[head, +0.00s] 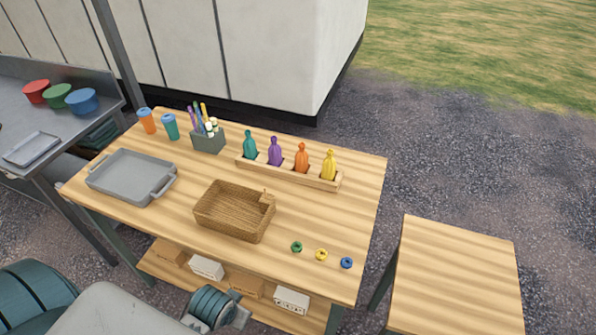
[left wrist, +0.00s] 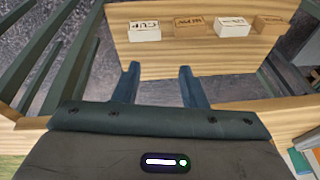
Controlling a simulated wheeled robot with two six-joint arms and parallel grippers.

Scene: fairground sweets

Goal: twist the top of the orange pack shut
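The orange pack (head: 302,159) stands upright in a wooden rack (head: 255,168) at the back right of the table, between a purple pack (head: 275,152) and a yellow pack (head: 329,164). A teal pack (head: 250,146) stands at the rack's left end. The packs narrow toward their tops. I cannot tell whether the orange top is twisted. My left gripper (left wrist: 159,76) is open and empty in the left wrist view, facing the low shelf with boxes, away from the packs. My right gripper is not in view.
A wicker basket (head: 233,224) is in front of the rack. A grey tray (head: 131,198), cups (head: 170,127) and a pen holder (head: 208,141) are to the left. Green, yellow and blue rings (head: 321,254) lie front right. A bare side table (head: 452,280) stands right.

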